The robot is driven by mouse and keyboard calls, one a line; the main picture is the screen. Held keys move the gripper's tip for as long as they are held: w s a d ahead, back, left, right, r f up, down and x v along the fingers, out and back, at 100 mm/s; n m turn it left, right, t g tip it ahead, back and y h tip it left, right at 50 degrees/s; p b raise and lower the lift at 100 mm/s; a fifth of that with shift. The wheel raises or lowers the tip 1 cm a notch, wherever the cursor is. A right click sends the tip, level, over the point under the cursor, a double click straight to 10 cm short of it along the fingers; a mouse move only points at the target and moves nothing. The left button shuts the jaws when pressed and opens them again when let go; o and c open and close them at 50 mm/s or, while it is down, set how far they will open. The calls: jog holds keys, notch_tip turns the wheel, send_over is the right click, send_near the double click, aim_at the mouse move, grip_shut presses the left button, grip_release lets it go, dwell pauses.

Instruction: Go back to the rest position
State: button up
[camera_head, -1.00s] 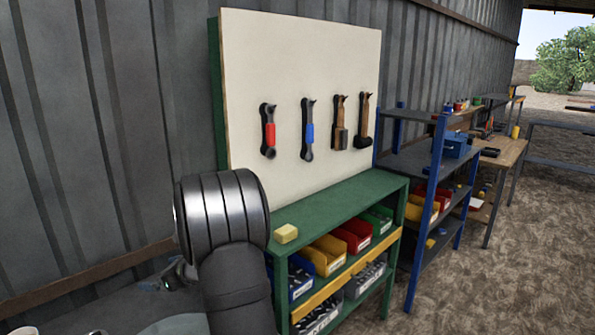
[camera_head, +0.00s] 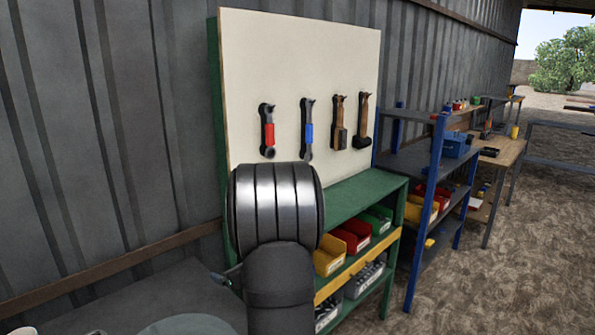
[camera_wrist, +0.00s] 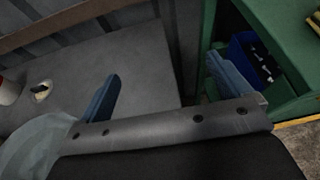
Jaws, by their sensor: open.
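My gripper (camera_wrist: 165,88) shows in the wrist view with its two blue fingers wide apart. Nothing is between them except the grey surface seen beyond. In the head view my arm's dark rounded joint stands in front of the left end of the green shelf unit (camera_head: 352,197) and hides most of the gripper. The pale board (camera_head: 300,85) above the unit holds several hanging tools, among them a red-handled one (camera_head: 268,133) and a blue-handled one (camera_head: 308,133).
Yellow (camera_head: 328,255), red (camera_head: 352,238) and green bins sit in the green unit. A blue bin (camera_wrist: 248,58) with dark items is close to the right finger in the wrist view. A blue shelf rack (camera_head: 425,170) stands at right. Ribbed metal wall (camera_head: 110,120) is behind.

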jog(key=s+d+f+m+t+h, duration=0.1)
jog(key=d+m+h, duration=0.3)
jog(key=d, duration=1.2)
jog(key=shift+s+d+f+t, duration=0.25)
jog(key=shift+s+f+t, duration=0.25)
jog(key=shift+t, duration=0.3)
jog(key=shift+w, duration=0.1)
jog(key=shift+o, duration=0.6)
jog(key=shift+a, duration=0.15)
